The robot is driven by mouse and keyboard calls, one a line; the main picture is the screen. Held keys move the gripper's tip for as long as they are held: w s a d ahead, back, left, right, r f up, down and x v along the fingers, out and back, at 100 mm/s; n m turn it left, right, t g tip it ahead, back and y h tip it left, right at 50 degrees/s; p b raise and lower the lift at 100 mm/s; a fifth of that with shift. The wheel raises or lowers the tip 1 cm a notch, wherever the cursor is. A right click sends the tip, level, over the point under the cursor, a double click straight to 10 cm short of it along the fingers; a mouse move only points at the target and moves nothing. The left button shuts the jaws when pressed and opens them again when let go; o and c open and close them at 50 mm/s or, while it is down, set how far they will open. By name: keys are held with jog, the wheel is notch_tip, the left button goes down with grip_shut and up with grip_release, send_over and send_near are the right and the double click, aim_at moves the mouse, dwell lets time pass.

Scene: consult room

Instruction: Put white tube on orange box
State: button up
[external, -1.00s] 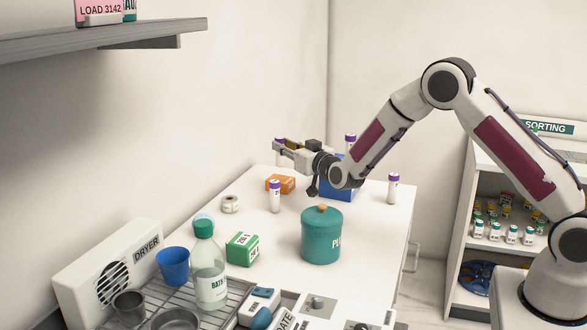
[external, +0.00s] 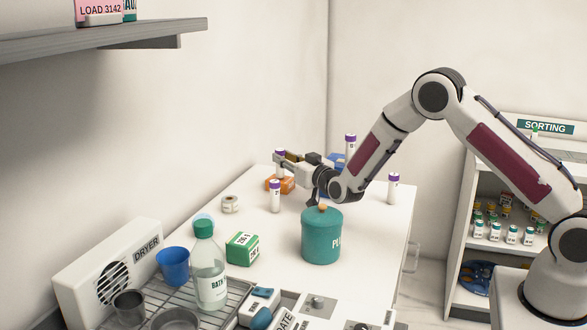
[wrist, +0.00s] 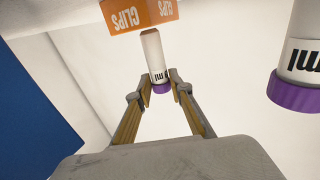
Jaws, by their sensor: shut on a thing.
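The white tube (wrist: 154,55) with a purple cap is between the fingertips of my gripper (wrist: 161,82), which is shut on it near the cap. In the external view my gripper (external: 279,160) holds it upright, over or just behind the orange box (external: 288,184). The orange box (wrist: 140,14), marked CLIPS, shows at the top of the wrist view, by the tube's white lower end. I cannot tell whether that end touches the box.
Another purple-capped tube (external: 275,196) stands just in front of the orange box; more stand behind my arm and at right (external: 393,188). A blue box (external: 336,160) is partly hidden by my arm. A teal canister (external: 321,236) stands below my wrist.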

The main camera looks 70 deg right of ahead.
jog(key=shift+f, duration=0.1)
jog(key=o, duration=1)
jog(key=shift+s, duration=0.1)
jog(key=shift+v, duration=5.95)
jog(key=shift+a+r, duration=0.1)
jog(key=shift+r, duration=0.1)
